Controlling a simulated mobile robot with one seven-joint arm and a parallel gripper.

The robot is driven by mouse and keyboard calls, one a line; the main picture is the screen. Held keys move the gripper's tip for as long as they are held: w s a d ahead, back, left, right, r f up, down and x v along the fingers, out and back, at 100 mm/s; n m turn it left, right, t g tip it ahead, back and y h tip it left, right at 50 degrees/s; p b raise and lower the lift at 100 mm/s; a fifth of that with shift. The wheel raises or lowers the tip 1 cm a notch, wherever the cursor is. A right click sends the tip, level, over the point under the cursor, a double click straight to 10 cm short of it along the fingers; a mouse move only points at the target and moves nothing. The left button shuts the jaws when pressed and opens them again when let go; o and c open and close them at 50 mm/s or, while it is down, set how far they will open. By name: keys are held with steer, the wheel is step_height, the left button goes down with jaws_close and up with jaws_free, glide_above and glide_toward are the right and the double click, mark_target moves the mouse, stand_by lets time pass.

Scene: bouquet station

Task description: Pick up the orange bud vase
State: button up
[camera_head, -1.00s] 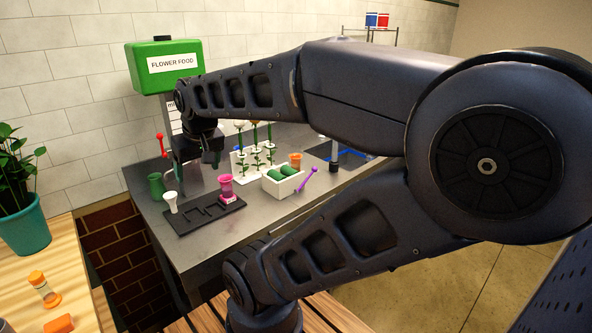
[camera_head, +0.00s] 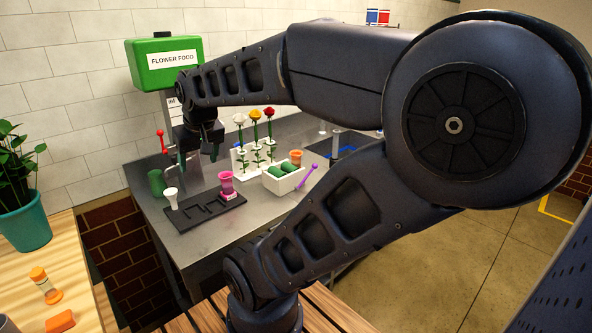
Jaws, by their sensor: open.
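The orange bud vase (camera_head: 296,156) is a small cup shape standing on the grey counter, just behind a white box; its lower part is hidden by the box. My gripper (camera_head: 199,156) points down over the back left of the counter, to the left of the flower rack. It is open and I see nothing between its fingers. It is well to the left of the orange vase and apart from it.
A white box (camera_head: 292,185) with green rolls and a purple tool (camera_head: 307,177) stand close by the orange vase. A pink vase (camera_head: 226,183), white vase (camera_head: 171,199) and green cup (camera_head: 156,184) are left. A flower rack (camera_head: 238,163) stands behind.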

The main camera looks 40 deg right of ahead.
steer(key=w+d+m, duration=0.4)
steer(key=w+d, duration=0.5)
steer(key=w, duration=0.2)
steer(key=m+g+h, duration=0.3)
steer(key=m+h, duration=0.1)
steer(key=m, duration=0.6)
glide_toward(297, 159)
steer(key=w+d+f, duration=0.1)
steer(key=w, duration=0.1)
steer(key=x, duration=0.5)
steer(key=shift+w+d+f, duration=0.1)
steer(key=shift+w+f, duration=0.05)
steer(key=shift+f, duration=0.1)
steer(key=shift+d+x, duration=0.15)
steer(key=shift+x, duration=1.1)
steer(key=shift+d+x, duration=0.15)
steer(key=shift+x, duration=1.05)
steer(key=shift+r, duration=0.1)
steer(key=c, duration=1.3)
